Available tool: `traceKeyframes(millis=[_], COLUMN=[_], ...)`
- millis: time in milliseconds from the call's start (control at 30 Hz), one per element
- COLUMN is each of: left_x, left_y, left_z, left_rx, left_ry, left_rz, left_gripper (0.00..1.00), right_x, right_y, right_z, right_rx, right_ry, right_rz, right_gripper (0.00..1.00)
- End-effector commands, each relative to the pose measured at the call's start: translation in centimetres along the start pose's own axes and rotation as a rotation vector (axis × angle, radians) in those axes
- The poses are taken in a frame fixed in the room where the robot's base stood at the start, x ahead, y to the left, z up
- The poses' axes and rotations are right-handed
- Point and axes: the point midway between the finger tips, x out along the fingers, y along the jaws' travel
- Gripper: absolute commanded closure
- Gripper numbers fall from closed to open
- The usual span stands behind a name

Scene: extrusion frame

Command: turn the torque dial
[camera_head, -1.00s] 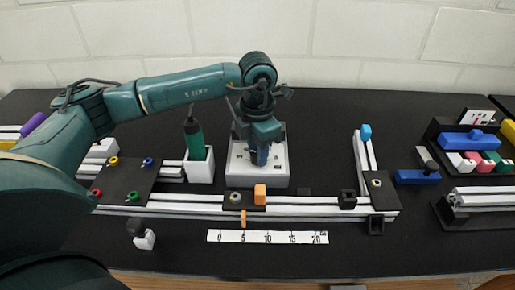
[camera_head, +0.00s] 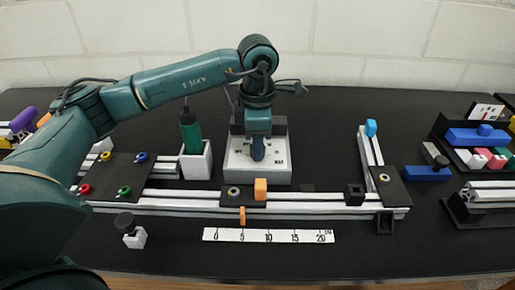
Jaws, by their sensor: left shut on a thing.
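The torque dial (camera_head: 258,152) is a dark blue knob on a white box (camera_head: 240,171) with small dark markings, behind the long extrusion rail. My left gripper (camera_head: 258,142) comes down over the box from above and is shut on the dial. The gripper hides the top of the dial and part of the box's face. My right gripper is not in view.
A green-handled driver (camera_head: 190,130) stands in a white holder (camera_head: 196,163) just left of the box. In front lie the extrusion rail (camera_head: 300,205) with an orange block (camera_head: 260,190) and a white ruler (camera_head: 268,235). Coloured parts sit in a black tray (camera_head: 445,129) at the right.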

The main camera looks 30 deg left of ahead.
Motion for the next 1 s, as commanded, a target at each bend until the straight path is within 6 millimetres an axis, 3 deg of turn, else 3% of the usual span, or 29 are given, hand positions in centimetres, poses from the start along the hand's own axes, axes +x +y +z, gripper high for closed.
traceKeyframes(millis=[300,767,800,1000], left_x=[-0.03,-0.12,-0.12,-0.08], left_y=[0.02,0.02,0.02,0.01], left_z=[0.04,0.04,0.04,0.03], left_rx=[0.106,0.119,0.119,0.118], left_ry=[-0.002,-0.002,-0.002,-0.001], left_rz=[0.002,0.001,0.001,0.001], left_gripper=[0.93,0.93,0.68,0.51], right_x=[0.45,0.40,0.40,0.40], right_y=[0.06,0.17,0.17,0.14], right_z=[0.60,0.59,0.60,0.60], right_rx=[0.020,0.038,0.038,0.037], right_ry=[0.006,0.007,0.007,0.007], right_rz=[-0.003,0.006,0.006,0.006], right_gripper=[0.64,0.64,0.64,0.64])
